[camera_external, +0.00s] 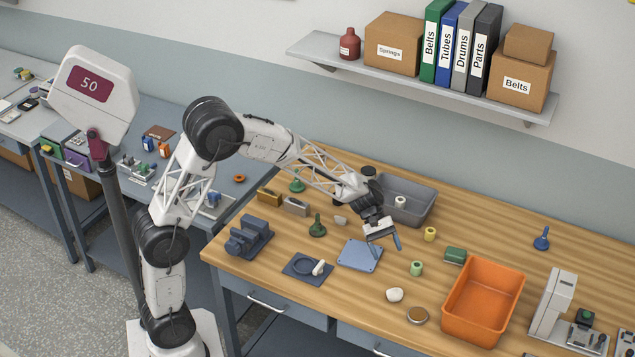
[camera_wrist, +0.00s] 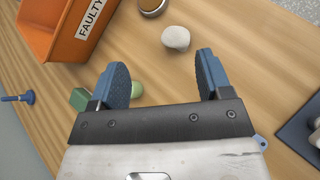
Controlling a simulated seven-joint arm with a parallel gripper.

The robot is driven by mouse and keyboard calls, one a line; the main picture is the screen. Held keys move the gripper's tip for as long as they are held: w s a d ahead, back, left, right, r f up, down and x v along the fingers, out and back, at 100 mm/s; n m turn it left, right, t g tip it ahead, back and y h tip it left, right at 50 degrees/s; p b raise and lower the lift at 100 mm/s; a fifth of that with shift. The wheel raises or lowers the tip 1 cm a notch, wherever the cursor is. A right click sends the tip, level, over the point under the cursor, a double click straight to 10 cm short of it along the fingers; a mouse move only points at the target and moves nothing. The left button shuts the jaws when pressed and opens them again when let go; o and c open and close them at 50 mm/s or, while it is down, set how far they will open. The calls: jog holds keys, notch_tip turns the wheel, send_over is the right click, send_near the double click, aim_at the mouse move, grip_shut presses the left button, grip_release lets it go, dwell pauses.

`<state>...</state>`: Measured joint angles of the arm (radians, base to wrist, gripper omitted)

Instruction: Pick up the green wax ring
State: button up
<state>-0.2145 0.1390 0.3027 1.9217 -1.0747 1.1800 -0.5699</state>
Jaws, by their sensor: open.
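The green wax ring (camera_external: 416,268) looks like a small light-green cylinder upright on the wooden bench, left of the orange bin. In the wrist view a light-green piece, likely this ring (camera_wrist: 137,89), shows just inside the left finger, which partly hides it. My gripper (camera_external: 384,238) is open and empty above the bench, up and left of the ring in the outside view. Its two blue fingers also show in the wrist view (camera_wrist: 163,80), spread wide with bare wood between them.
A dark-green block (camera_external: 455,255) and a yellow ring (camera_external: 430,233) stand near the ring. The orange bin (camera_external: 448,327) is to its right; a white lump (camera_external: 394,295) and a round tin (camera_external: 417,315) lie in front. A blue plate (camera_external: 359,255) lies left, a grey bin (camera_external: 425,213) behind.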

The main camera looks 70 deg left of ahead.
aim_at(419, 267)
jog(key=w+a+f+n+t, duration=0.1)
jog(key=w+f, duration=0.1)
jog(key=w, duration=0.1)
jog(key=w+a+f+n+h, duration=0.1)
jog(key=w+a+f+n, duration=0.1)
jog(key=w+f, duration=0.1)
jog(key=w+a+f+n+t+h, duration=0.1)
jog(key=w+a+f+n, duration=0.1)
jog(key=w+f, duration=0.1)
jog(key=shift+w+f+t, duration=0.25)
jog(key=shift+w+t, duration=0.05)
jog(key=shift+w, duration=0.35)
jog(key=shift+x, duration=1.25)
jog(key=shift+x, duration=2.65)
jog(key=shift+c, duration=0.2)
jog(key=c, duration=1)
